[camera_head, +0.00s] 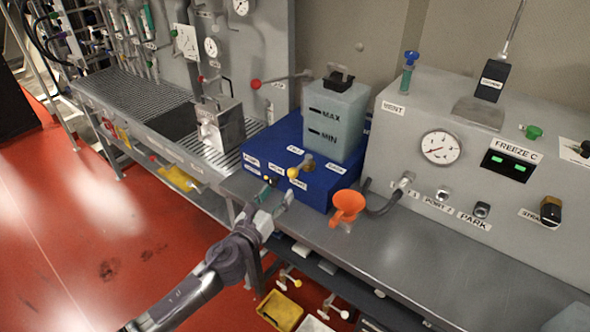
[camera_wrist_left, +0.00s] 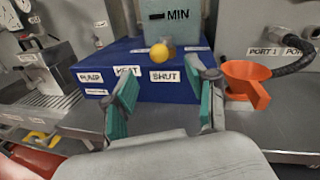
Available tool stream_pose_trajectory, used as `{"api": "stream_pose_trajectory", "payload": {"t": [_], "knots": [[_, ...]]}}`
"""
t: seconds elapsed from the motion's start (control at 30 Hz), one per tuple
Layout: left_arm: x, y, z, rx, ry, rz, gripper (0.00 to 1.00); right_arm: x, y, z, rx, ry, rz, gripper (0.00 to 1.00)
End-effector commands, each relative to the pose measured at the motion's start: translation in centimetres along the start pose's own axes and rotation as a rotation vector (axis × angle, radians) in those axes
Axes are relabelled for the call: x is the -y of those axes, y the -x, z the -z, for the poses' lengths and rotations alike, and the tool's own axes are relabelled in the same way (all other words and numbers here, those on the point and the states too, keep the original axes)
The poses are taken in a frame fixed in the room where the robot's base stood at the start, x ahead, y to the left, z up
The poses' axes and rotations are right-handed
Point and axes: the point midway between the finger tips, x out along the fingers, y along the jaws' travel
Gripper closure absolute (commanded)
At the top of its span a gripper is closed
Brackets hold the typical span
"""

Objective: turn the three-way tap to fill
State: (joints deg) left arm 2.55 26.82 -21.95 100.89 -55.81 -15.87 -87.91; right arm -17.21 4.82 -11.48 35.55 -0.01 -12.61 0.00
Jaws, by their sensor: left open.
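The three-way tap (camera_head: 308,161) stands on the front of a blue box, with a brass-coloured body and a yellow ball on its lever (camera_head: 292,173). The ball points to the front, above the SHUT label; a FILL label (camera_head: 295,150) lies behind it. My left gripper (camera_head: 277,192) is open and empty, in front of the blue box (camera_head: 325,190) and short of the ball. In the left wrist view, the yellow ball (camera_wrist_left: 159,53) shows beyond and between the green-padded fingertips (camera_wrist_left: 168,82); the tap body is not clear there. My right gripper is not in view.
A translucent tank (camera_head: 335,120) marked MAX and MIN stands on the blue box. An orange funnel (camera_head: 347,205) sits close to the right of my left gripper. A red-ended lever (camera_head: 256,84) is at the back wall. The bench front (camera_head: 440,255) on the right is clear.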

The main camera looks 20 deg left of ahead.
Motion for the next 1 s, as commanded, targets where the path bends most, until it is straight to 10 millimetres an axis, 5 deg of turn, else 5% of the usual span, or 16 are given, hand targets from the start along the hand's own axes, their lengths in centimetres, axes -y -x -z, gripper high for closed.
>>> {"api": "stream_pose_trajectory", "payload": {"t": [0.4, 0.9, 1.0], "knots": [[0.0, -8.3, 0.0, 0.001, 0.005, -0.001, 0.43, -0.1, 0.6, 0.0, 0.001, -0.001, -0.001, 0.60], [0.0, -9.9, 0.1, -0.002, 0.003, 0.000, 0.43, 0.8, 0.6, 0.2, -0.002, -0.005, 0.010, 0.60], [0.0, -9.9, 0.1, -0.002, 0.003, 0.000, 0.60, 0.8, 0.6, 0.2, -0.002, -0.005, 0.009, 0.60]]}}
